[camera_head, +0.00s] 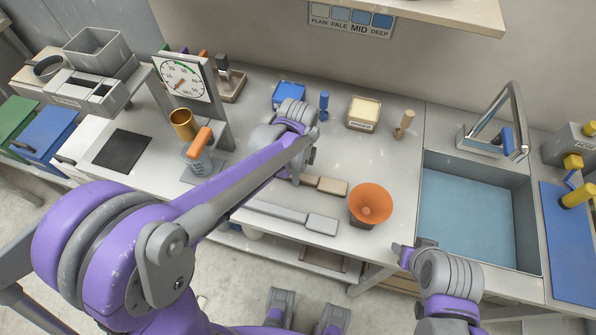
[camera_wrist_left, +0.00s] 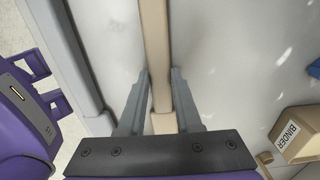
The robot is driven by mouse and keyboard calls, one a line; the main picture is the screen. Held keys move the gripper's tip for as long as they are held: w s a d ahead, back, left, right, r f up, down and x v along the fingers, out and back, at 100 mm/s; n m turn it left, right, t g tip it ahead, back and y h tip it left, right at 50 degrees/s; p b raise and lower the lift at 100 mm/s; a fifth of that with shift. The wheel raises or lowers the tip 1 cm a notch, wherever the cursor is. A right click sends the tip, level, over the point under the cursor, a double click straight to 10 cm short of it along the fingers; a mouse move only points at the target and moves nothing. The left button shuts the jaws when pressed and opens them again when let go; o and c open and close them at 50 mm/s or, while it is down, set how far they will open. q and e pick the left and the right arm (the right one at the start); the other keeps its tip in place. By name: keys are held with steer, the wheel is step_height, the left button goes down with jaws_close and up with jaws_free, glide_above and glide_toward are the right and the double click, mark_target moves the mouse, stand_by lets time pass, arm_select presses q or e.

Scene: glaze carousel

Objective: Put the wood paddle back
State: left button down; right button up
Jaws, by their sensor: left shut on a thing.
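The wood paddle (camera_head: 333,187) is a flat, light tan bar at the middle of the bench. Its left part is hidden behind my left forearm in the head view. In the left wrist view the paddle (camera_wrist_left: 154,45) runs lengthwise between the two fingers of my left gripper (camera_wrist_left: 158,75), which is shut on it. I cannot tell whether the paddle touches the bench. My right gripper (camera_head: 407,250) is near the front edge, left of the sink and apart from the paddle; its fingers are too unclear to judge.
A grey flat tool (camera_head: 322,224) lies in front of the paddle. An orange bowl (camera_head: 370,203) stands to its right. Behind are a binder box (camera_head: 363,113), a blue tray (camera_head: 288,94) and small stoppers. A blue-floored sink (camera_head: 470,210) is right; a dial scale (camera_head: 184,80) left.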

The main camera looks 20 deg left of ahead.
arm_select(q)
steer(key=c, duration=0.6)
jaws_free()
step_height(320, 180, up, 12)
steer(key=p, duration=0.1)
arm_select(e)
steer(key=shift+w+r, duration=0.15)
steer(key=shift+r, duration=0.55)
arm_select(q)
steer(key=shift+s+a+f+n+t, duration=0.85)
steer(key=shift+s+a+f+n, duration=0.25)
steer(key=shift+s+n, duration=1.7)
steer(key=shift+s+a+f+n+t, duration=1)
steer(key=shift+s+n, duration=1.15)
steer(key=shift+n, duration=1.2)
steer(key=shift+s+a+f+n+t, duration=0.75)
steer(key=shift+s+a+f+n, duration=0.35)
steer(key=shift+s+n, duration=1.7)
steer(key=shift+w+r+n, duration=0.1)
steer(key=shift+w+n, duration=0.15)
steer(key=shift+w, duration=0.1)
